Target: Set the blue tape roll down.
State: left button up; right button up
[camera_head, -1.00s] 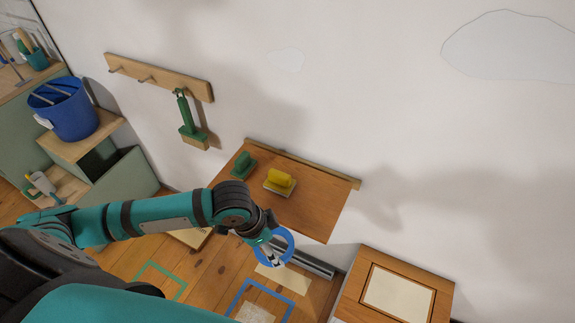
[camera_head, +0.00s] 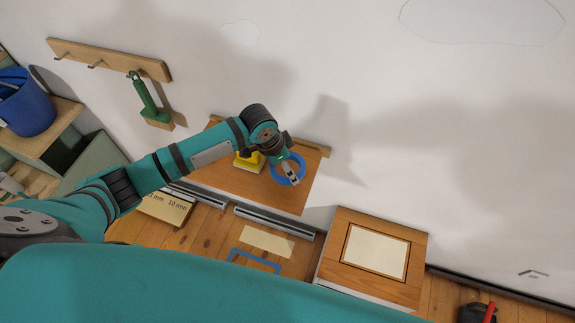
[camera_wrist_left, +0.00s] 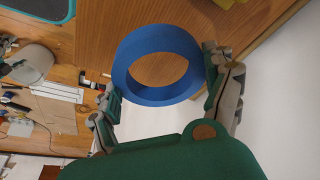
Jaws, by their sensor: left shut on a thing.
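The blue tape roll (camera_head: 287,180) is a ring held at the end of my left arm. My left gripper (camera_head: 289,172) is shut on it, and in the left wrist view the roll (camera_wrist_left: 157,94) sits between the two fingers. In the head view the roll overlaps the right part of the wooden wall shelf (camera_head: 290,198). The shelf's wood also shows behind the roll in the left wrist view (camera_wrist_left: 235,35). I cannot tell whether the roll touches the shelf. My right gripper is not in view.
A yellow-handled block (camera_head: 249,162) stands on the shelf, partly behind my arm. A green brush (camera_head: 147,98) hangs from the peg rail (camera_head: 108,58). A wooden box with a pale panel (camera_head: 375,252) stands right of the shelf. A blue bucket (camera_head: 26,104) is far left.

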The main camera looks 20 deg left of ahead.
pick_arm(q)
jog(key=shift+w+d, duration=0.1)
jog(key=shift+w, duration=0.25)
jog(key=shift+w+f, duration=0.1)
jog(key=shift+f, duration=0.25)
jog(key=shift+f+p, duration=0.55)
jog(key=shift+f, duration=0.95)
jog(key=o, duration=1)
jog(key=shift+f, duration=0.1)
jog(key=b+v, duration=0.1)
jog(key=v, duration=1.1)
